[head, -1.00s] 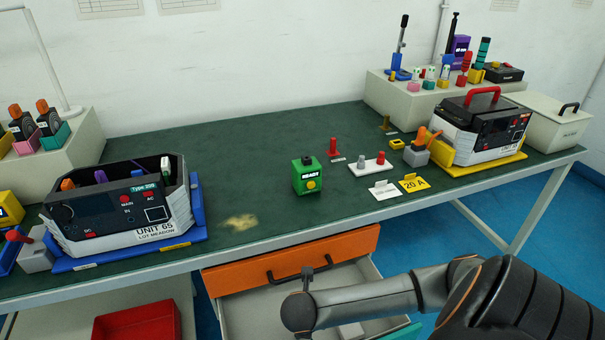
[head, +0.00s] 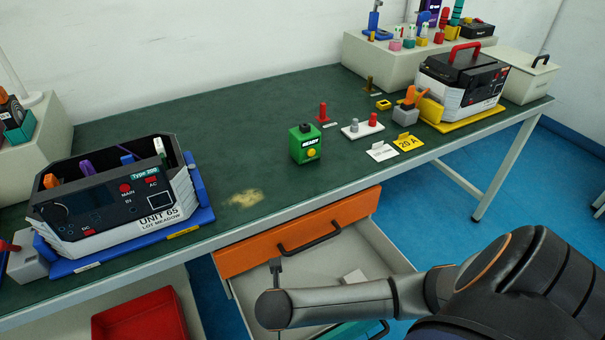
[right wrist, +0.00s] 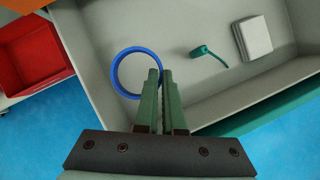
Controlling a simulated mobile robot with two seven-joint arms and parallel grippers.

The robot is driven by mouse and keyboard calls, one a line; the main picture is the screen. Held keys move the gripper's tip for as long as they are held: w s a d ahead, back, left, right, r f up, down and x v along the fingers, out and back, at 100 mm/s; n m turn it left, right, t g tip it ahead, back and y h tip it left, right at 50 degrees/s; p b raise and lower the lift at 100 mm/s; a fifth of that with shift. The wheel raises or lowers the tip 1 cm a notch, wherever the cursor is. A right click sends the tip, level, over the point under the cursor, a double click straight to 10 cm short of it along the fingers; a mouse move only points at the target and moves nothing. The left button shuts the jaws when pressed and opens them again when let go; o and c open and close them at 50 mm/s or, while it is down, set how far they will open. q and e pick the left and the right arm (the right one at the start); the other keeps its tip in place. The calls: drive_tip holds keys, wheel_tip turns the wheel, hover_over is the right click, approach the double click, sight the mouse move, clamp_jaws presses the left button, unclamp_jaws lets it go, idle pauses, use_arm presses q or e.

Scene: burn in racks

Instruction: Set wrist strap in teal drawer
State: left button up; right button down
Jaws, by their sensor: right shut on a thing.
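The teal drawer (head: 352,334) is pulled out below the table, its grey inside (head: 315,268) facing up. In the right wrist view its teal front (right wrist: 262,112) runs along the lower right. My right gripper (right wrist: 161,72) is shut on the edge of a blue ring (right wrist: 116,78), which looks like the wrist strap's band. The ring is above the drawer, near its left wall; its height above the floor is unclear. In the head view my right arm covers part of the drawer and the strap is hidden. My left gripper is out of view.
Inside the drawer lie a teal-green piece with a short tail (right wrist: 204,51) and a pale block (right wrist: 253,37). The orange drawer front (head: 296,245) sits above. A red bin (right wrist: 32,57) stands left. Much of the drawer floor is bare.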

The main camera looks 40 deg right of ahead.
wheel_tip(320, 180, down, 5)
drive_tip(key=shift+s+f+b, duration=0.1)
drive_tip(key=shift+b, duration=0.7)
drive_tip(key=shift+f, duration=0.5)
wheel_tip(320, 180, down, 3)
drive_tip(key=shift+f+b, duration=0.15)
drive_tip(key=shift+b, duration=0.7)
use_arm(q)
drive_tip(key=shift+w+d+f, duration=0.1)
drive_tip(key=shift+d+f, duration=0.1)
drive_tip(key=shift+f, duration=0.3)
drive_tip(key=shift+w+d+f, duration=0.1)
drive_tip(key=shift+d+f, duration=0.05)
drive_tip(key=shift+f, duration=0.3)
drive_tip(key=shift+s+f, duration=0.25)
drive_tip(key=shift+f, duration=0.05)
use_arm(e)
drive_tip(key=c, duration=1)
unclamp_jaws()
drive_tip(key=shift+f, duration=0.1)
